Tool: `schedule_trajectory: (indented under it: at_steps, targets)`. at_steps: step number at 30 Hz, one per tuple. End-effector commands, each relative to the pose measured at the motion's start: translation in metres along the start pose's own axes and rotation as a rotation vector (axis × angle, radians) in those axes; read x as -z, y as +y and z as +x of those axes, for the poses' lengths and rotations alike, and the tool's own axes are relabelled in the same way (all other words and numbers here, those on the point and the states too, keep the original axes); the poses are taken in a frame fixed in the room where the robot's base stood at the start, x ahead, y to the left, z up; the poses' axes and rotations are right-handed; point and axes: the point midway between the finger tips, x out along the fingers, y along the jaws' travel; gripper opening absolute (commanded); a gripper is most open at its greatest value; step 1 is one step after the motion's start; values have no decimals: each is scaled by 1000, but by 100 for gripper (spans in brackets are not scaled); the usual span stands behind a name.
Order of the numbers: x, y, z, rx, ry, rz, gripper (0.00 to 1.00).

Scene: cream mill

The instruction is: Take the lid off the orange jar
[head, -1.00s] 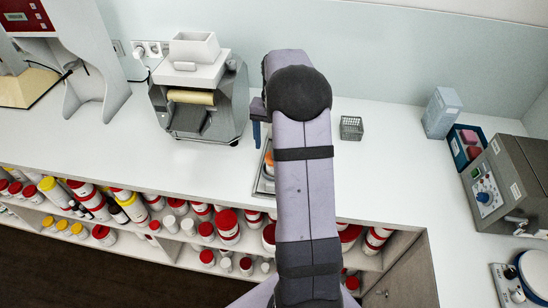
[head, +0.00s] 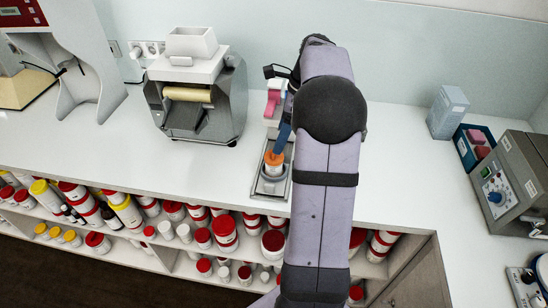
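The orange jar (head: 273,158) stands upright on a small metal tray (head: 259,191) near the front edge of the counter. Its orange top shows, with a paler part below it. My gripper (head: 280,146) points down at the jar from above and behind, its blue fingers at or just over the orange top. I cannot tell if they touch it, or whether they are open or shut. My arm hides the area to the right.
A grey mill (head: 200,100) with a white hopper stands to the left. A pink item (head: 272,103) lies behind the jar. A grey instrument box (head: 508,180) and a blue tray (head: 473,148) are at the right. Shelves of jars (head: 180,220) lie below the counter edge.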

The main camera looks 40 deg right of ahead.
Motion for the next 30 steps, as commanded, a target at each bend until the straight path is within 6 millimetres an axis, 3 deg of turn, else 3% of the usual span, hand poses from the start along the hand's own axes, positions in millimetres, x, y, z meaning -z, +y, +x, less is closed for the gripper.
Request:
schedule_trajectory:
  at_steps: [17,30]
  targets:
    - [0,0,25,-2,0,0,69]
    - [1,1,71,-2,1,0,69]
